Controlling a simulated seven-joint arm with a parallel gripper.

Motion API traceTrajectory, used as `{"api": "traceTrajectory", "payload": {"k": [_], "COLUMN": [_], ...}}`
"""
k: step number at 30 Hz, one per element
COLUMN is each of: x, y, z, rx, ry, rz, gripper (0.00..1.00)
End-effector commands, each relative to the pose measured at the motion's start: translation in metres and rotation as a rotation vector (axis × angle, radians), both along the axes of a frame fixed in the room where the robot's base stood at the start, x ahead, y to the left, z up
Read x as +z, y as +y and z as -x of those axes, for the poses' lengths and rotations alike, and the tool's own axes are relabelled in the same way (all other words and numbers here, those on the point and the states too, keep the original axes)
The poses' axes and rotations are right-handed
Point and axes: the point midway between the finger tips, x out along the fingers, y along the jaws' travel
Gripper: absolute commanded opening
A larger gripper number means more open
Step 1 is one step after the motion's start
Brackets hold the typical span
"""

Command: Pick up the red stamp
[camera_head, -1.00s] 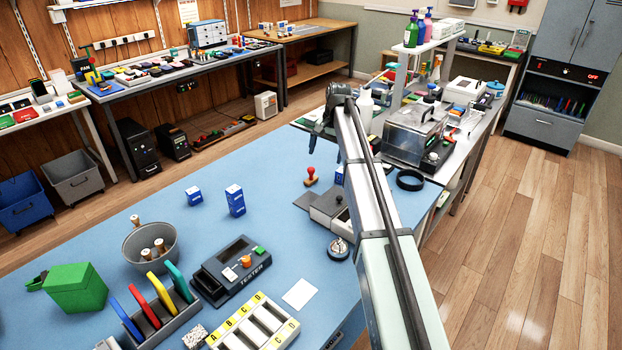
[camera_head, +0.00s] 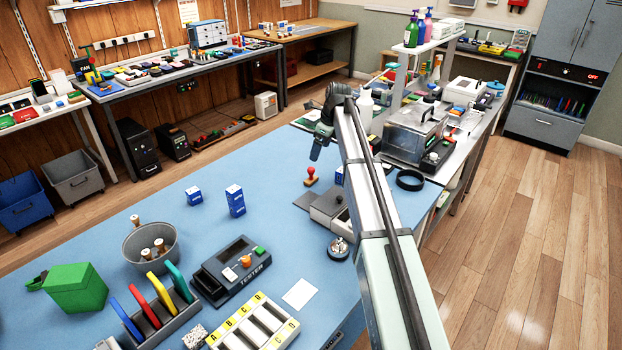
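The red stamp (camera_head: 311,175) stands upright on the blue work surface, with its red knob on top and a brownish base. It is just left of my arm, behind a dark flat pad. My gripper (camera_head: 316,155) is above and slightly behind the stamp, pointing down and apart from it as far as I can see. The fingers are small and dark here, so whether they are open or shut does not show clearly.
A grey box-like device (camera_head: 328,212) and a dark pad (camera_head: 305,201) lie in front of the stamp. Blue-and-white boxes (camera_head: 235,201) stand to the left. A black ring (camera_head: 409,181) lies to the right. The blue surface left of the stamp is clear.

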Motion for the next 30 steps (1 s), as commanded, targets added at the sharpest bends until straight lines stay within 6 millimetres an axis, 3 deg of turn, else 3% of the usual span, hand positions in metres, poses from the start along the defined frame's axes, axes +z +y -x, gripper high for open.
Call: {"api": "traceTrajectory", "payload": {"k": [7, 19, 30], "x": [-0.012, -0.072, -0.090], "y": [0.003, 0.016, 0.020], "z": [-0.002, -0.011, -0.014], "rx": [-0.064, -0.061, -0.062], "ry": [0.016, 0.016, 0.015], "rz": [-0.010, -0.009, -0.009], "gripper": [0.93, 0.93, 0.93]}}
